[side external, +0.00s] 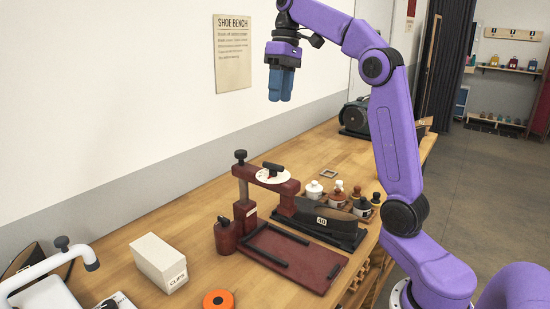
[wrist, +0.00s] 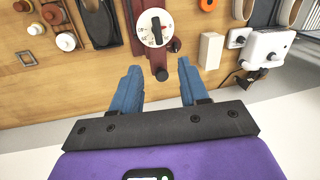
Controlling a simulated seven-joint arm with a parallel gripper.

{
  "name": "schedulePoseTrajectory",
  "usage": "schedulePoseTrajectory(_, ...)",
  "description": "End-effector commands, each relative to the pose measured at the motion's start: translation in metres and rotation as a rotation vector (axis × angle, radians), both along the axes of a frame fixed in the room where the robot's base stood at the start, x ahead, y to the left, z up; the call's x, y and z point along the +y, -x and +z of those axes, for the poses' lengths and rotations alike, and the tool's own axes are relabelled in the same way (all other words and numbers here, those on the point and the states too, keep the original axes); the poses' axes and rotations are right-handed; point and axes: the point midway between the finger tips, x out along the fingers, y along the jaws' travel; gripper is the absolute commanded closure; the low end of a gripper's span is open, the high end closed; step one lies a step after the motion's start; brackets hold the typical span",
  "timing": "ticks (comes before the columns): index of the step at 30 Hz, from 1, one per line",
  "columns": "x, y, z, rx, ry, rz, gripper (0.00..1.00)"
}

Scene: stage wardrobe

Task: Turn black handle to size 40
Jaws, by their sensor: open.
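The black handle (side external: 273,168) sits on a white dial (side external: 271,176) on top of a dark red press on the bench. In the wrist view the black handle (wrist: 156,30) lies across the white dial (wrist: 146,22), roughly in line with the press arm. Numbers ring the dial but are too small to read surely. A label reading 40 (side external: 321,221) is on the dark shoe form below. My gripper (side external: 281,84) is high above the bench, well apart from the handle. In the wrist view its blue fingers (wrist: 160,88) are spread, open and empty.
A dark red tray (side external: 335,271) lies in front of the press. Several small bottles (side external: 314,188) stand to its right. A white box (side external: 160,262), an orange ring (side external: 218,299) and a white machine (side external: 45,290) are at the left. The wall (side external: 120,80) rises behind the bench.

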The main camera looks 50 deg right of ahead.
Motion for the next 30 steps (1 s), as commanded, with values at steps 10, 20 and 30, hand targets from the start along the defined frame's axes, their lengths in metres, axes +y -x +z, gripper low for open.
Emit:
schedulePoseTrajectory(10,-0.005,0.0,-0.008,0.002,-0.003,-0.016,0.56)
schedulePoseTrajectory(20,0.002,0.001,-0.042,0.002,-0.002,-0.015,0.56)
schedulePoseTrajectory(30,0.011,0.003,-0.088,0.003,-0.002,-0.015,0.56)
